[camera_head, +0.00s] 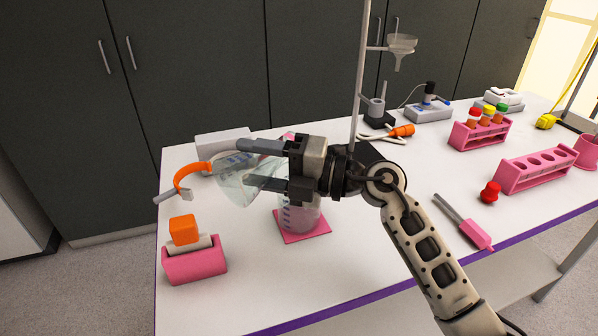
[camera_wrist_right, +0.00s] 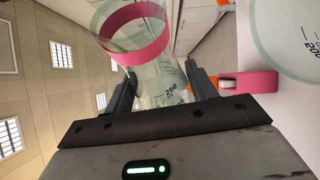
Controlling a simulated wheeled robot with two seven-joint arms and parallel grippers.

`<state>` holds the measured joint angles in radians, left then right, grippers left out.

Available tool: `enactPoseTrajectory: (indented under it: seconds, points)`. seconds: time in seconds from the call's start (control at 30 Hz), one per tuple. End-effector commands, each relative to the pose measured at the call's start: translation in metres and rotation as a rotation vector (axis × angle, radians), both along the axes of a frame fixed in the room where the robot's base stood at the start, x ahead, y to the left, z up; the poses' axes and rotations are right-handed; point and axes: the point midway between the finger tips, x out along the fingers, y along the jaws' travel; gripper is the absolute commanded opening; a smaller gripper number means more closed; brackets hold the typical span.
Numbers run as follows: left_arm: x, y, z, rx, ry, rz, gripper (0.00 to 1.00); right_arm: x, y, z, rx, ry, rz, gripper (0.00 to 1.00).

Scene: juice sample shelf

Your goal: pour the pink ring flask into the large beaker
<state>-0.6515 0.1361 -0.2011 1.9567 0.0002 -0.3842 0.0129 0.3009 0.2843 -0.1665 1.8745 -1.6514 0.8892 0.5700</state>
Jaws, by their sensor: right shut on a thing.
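My right gripper (camera_head: 262,165) is shut on the clear glass flask (camera_head: 236,187), which is held tilted above the table. The flask also shows between the fingers in the right wrist view (camera_wrist_right: 158,72), with a wide pink ring (camera_wrist_right: 136,42) around it and a 250 mark. The large beaker (camera_head: 300,216) stands upright on a pink mat (camera_head: 313,236), below and partly hidden by the gripper. Its curved wall with a 200 mark shows at the right of the wrist view (camera_wrist_right: 285,45). I cannot tell whether liquid leaves the flask. My left gripper is not in view.
A pink holder (camera_head: 195,265) with an orange block (camera_head: 183,229) stands front left. An orange curved piece (camera_head: 186,176) lies behind it. A stand pole (camera_head: 361,75) rises behind the gripper. Pink racks (camera_head: 535,170) and a red stopper (camera_head: 489,192) are right. The front middle is clear.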

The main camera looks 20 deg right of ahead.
Motion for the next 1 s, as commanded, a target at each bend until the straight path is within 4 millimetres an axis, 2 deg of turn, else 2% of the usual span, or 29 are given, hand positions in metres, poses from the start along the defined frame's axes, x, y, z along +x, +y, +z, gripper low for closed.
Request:
enactPoseTrajectory:
  seconds: [1.0]
  points:
    - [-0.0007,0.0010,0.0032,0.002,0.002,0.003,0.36,0.0004,-0.0004,0.0049,0.041,0.024,0.000,0.24]
